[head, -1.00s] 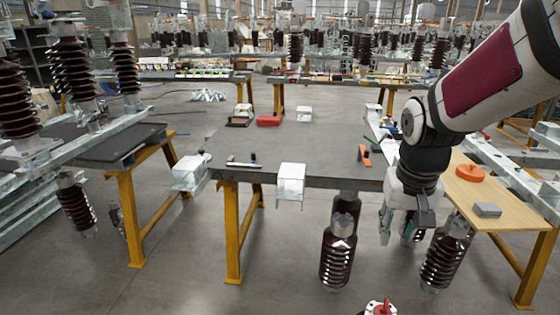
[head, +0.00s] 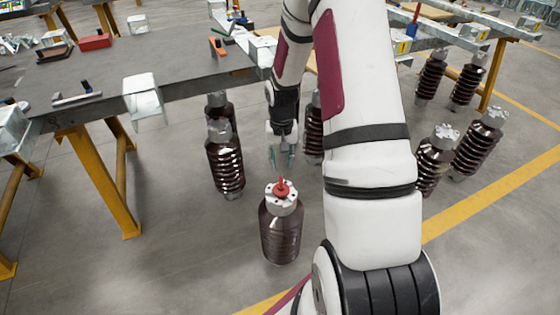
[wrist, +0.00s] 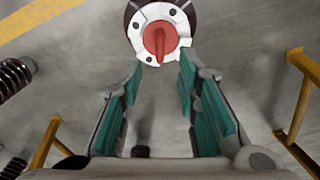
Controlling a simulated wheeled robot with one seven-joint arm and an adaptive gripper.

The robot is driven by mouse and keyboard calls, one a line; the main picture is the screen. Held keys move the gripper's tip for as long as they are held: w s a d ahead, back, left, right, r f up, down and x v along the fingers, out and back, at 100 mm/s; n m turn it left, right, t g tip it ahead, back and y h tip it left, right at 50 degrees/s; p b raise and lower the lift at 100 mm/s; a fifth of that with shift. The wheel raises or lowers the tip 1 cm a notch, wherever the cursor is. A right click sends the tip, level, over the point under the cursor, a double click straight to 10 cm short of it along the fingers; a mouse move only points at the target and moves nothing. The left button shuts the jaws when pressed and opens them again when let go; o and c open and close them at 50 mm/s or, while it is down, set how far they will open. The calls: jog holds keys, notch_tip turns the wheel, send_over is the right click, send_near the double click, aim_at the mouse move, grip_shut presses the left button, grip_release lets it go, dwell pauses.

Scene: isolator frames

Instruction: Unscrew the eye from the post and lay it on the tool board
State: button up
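The red eye (head: 282,187) stands on the metal cap of a brown ribbed post (head: 281,236) that is upright on the floor. In the wrist view the eye (wrist: 159,42) shows from above on the round white cap (wrist: 148,14), just beyond the fingertips. My gripper (head: 281,160) is open and empty, a little behind and above the eye in the head view. In the wrist view its teal finger pads (wrist: 160,82) are spread apart, with the eye ahead of the gap between them. I cannot tell which surface is the tool board.
A grey table (head: 185,67) on yellow trestles is at the left, holding a red box (head: 95,42), an orange tool (head: 217,47) and white brackets. Other brown posts (head: 225,165) stand behind and to the right. Open floor lies at the front left.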

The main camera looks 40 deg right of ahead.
aim_at(281, 177)
notch_tip(281, 177, down, 10)
jog(key=b, duration=0.7)
jog(key=shift+r, duration=0.1)
grip_shut()
dwell(0.9)
